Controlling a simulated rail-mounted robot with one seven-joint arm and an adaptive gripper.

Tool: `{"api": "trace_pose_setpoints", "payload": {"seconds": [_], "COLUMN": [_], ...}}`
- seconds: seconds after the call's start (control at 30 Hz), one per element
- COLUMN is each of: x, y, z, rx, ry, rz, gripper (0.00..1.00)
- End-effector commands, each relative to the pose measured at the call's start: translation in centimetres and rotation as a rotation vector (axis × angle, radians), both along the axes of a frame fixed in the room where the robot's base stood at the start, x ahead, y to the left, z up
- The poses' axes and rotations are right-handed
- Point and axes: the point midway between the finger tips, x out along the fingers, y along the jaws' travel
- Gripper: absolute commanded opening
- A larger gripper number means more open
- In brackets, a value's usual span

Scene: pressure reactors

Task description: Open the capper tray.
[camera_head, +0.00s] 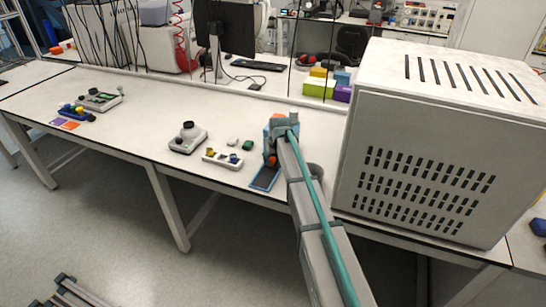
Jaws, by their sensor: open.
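The capper appears to be the small blue and orange device (267,130) on the bench, left of the large grey box. My arm covers much of it. A flat dark plate with a blue rim (264,178), which looks like its tray, lies at its front near the bench edge. I cannot tell how far the tray is drawn out. My arm reaches up from the bottom of the picture, and my gripper (283,127) is at the capper's upper part. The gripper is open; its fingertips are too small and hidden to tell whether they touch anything.
A large grey vented box (430,150) stands close on the right. A white rack with small coloured parts (222,159) and a small grey device (188,138) stand to the left. Green and purple boxes (320,87) are behind.

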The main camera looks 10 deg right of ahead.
Motion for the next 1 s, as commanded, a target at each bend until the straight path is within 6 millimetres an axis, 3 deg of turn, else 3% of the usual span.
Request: {"api": "trace_pose_setpoints", "payload": {"seconds": [0.23,0.57,0.87,1.0], "x": [0.0,0.0,-0.2,-1.9], "y": [0.0,0.0,0.1,1.0], "z": [-0.1,0.0,-0.1,-0.2], "rx": [0.000,0.000,0.000,0.000], "ry": [0.000,0.000,0.000,0.000], "rz": [0.000,0.000,0.000,0.002], "gripper": [0.54,0.00,0.00,0.00]}}
